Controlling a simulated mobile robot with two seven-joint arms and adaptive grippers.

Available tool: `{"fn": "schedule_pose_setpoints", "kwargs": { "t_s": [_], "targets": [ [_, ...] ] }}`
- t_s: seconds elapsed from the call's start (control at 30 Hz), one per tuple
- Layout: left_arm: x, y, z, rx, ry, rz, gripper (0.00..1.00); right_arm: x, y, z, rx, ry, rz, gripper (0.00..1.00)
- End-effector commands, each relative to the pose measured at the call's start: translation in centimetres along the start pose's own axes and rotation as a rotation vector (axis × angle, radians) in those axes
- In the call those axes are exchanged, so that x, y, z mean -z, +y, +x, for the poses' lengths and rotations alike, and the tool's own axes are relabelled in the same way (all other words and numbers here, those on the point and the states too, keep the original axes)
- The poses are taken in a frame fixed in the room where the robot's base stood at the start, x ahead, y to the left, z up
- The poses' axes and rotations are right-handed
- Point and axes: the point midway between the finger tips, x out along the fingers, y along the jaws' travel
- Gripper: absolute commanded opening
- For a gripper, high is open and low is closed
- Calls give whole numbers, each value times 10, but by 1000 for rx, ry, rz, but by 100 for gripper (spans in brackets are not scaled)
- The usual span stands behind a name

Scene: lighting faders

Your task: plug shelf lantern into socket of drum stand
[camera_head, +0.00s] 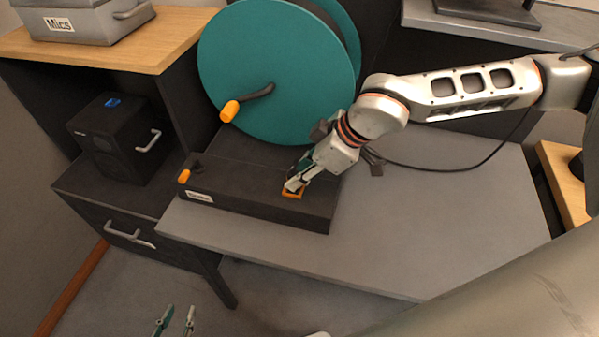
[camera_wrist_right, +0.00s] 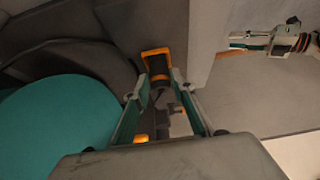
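The drum stand has a teal reel (camera_head: 275,70) on a long dark base (camera_head: 240,195). An orange-rimmed socket (camera_head: 292,195) is at the base's right part; its rim (camera_wrist_right: 157,54) is just beyond my right fingertips in the wrist view. My right gripper (camera_head: 294,185) reaches down to this socket. Its fingers (camera_wrist_right: 160,82) stand apart with a small dark piece between them; whether they grip it is unclear. A black cable (camera_head: 480,165) runs across the table towards this gripper. My left gripper (camera_head: 175,323) is open and empty, low at the left. I cannot identify the lantern.
A black box (camera_head: 113,138) with a blue top patch stands on the left cabinet's shelf. A case labelled Mics (camera_head: 75,22) is above it. The reel's orange-handled crank (camera_head: 230,110) juts out. The grey table (camera_head: 430,220) is clear at right.

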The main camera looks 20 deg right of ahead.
Motion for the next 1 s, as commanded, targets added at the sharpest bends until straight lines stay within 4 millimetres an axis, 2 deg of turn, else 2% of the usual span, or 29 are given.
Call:
{"fn": "schedule_pose_setpoints", "kwargs": {
  "t_s": [0.03, 0.07, 0.1, 0.53, 1.0],
  "targets": [
    [0, 0, 0, 0, 0, 0, 29, -6, -2, 4, 6, -11, 5, 35],
    [0, 0, 0, 0, 1, 0, 29, -6, -2, 4, 6, -11, 5, 43],
    [0, 0, 0, 0, 1, 0, 29, -5, -2, 4, 6, -10, 4, 44],
    [0, -1, 0, 0, 1, 3, 29, -2, 0, -3, 1, -5, 2, 44],
    [0, 0, 0, 0, 1, 1, 29, -1, 0, -49, -1, -4, 0, 44]
  ]
}}
